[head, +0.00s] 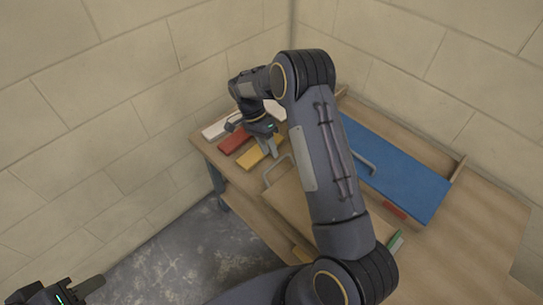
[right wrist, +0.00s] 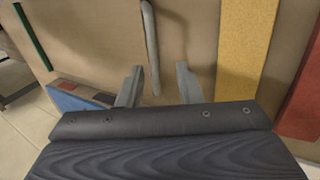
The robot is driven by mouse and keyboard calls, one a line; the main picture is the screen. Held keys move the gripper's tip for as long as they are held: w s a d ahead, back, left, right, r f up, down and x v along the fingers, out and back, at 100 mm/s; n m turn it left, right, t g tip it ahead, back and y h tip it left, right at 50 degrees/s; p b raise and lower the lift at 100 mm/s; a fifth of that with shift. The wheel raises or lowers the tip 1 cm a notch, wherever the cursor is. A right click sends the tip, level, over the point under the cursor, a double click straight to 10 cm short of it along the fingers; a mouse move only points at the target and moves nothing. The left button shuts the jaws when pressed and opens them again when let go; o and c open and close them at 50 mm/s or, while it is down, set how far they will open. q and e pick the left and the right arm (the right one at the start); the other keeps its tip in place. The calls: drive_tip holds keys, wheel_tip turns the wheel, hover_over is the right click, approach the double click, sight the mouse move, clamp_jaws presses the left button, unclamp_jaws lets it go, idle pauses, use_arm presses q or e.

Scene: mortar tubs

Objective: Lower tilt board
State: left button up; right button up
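A tan wooden board with a metal handle, apparently the tilt board (head: 288,206), lies on the bench, partly hidden by my right arm. Its bar handle (head: 276,169) shows at the board's far left edge. In the right wrist view the handle (right wrist: 151,45) lies between the lines of my two spread fingers, with no clear contact. My right gripper (right wrist: 158,75) is open and empty; in the head view it (head: 268,152) is beside the handle, above the yellow strip. My left gripper (head: 88,288) is at the lower left corner, away from the bench; its opening is unclear.
A blue panel (head: 395,170) with its own handle (head: 363,162) lies right of my arm. Yellow (head: 258,153), red (head: 234,139) and white (head: 216,129) strips lie at the bench's left end. A small red block (head: 394,209) and a green strip (head: 395,243) lie nearer. Block walls stand behind.

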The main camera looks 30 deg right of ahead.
drive_tip(key=shift+v, duration=1.9)
drive_tip(key=s+r+n+t+y+p, duration=0.25)
drive_tip(key=s+r, duration=0.35)
drive_tip(key=r, duration=0.4)
drive_tip(key=s+r+n+t+y+p, duration=0.1)
drive_tip(key=s+r+n+t, duration=0.25)
drive_tip(key=s+r, duration=0.45)
drive_tip(key=s+a+r+n+t+y+p, duration=0.1)
drive_tip(key=s+a+r+n+t, duration=0.1)
drive_tip(key=s, duration=0.5)
drive_tip(key=s+a+r+n+t+p, duration=0.1)
drive_tip(key=s+a+r+n+t, duration=0.1)
drive_tip(key=s, duration=0.5)
drive_tip(key=a+n+t, duration=0.1)
drive_tip(key=a+n, duration=0.1)
drive_tip(key=n, duration=0.1)
drive_tip(key=shift+r+y+p, duration=0.3)
drive_tip(key=shift+y, duration=0.05)
